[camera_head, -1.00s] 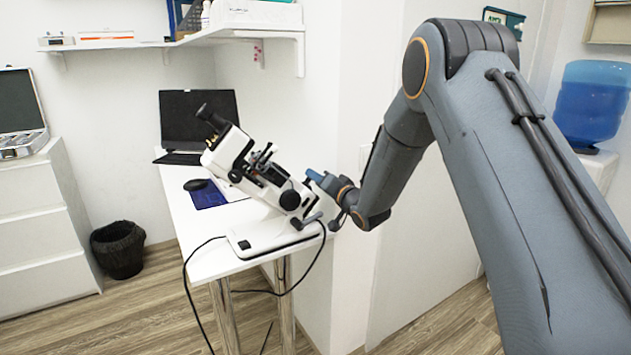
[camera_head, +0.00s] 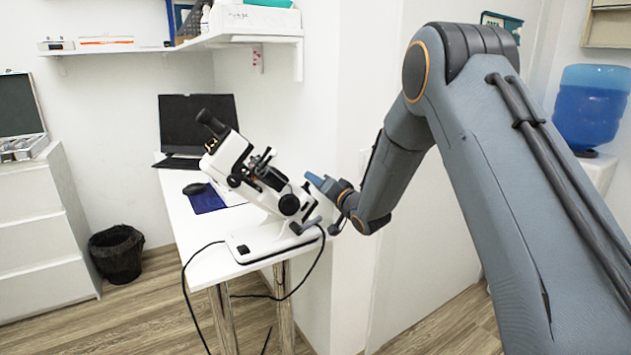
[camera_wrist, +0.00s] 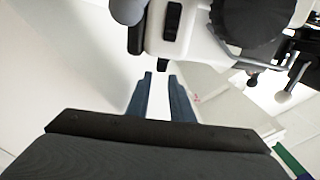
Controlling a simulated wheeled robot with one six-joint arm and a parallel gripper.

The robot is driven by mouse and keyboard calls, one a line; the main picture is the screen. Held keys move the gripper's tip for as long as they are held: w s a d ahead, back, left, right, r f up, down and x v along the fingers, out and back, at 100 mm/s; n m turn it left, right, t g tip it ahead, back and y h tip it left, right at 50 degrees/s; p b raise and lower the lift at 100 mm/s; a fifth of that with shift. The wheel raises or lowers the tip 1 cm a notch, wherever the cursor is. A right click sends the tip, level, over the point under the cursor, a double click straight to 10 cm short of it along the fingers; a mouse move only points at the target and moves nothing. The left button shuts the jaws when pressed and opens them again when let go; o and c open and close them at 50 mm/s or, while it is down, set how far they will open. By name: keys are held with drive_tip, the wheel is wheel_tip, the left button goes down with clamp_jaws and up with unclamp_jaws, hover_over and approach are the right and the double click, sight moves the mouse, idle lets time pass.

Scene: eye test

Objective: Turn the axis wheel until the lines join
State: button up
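A white eye-test instrument (camera_head: 262,232) with a black eyepiece (camera_head: 211,123) stands on a white table. A round black knob (camera_head: 289,204) on its side may be the axis wheel; a ridged black knob (camera_wrist: 250,20) shows at the top of the wrist view, cut off by the edge. A grey knob (camera_wrist: 128,10) sits left of it. My gripper (camera_wrist: 160,76) is open, with a gap between its blue fingers and nothing seen in it. Its tips lie below and left of the ridged knob, apart from it in the picture. In the head view my gripper (camera_head: 312,178) is right of the instrument. No lines are visible.
The white table (camera_head: 190,258) also holds a dark laptop (camera_head: 198,124), a mouse (camera_head: 194,188) and a blue mat (camera_head: 206,200). A black cable (camera_head: 184,290) hangs from the instrument. A wall (camera_head: 350,110) stands close behind my gripper.

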drive_tip(key=v, duration=0.7)
drive_tip(key=shift+d, duration=0.25)
drive_tip(key=shift+s, duration=0.15)
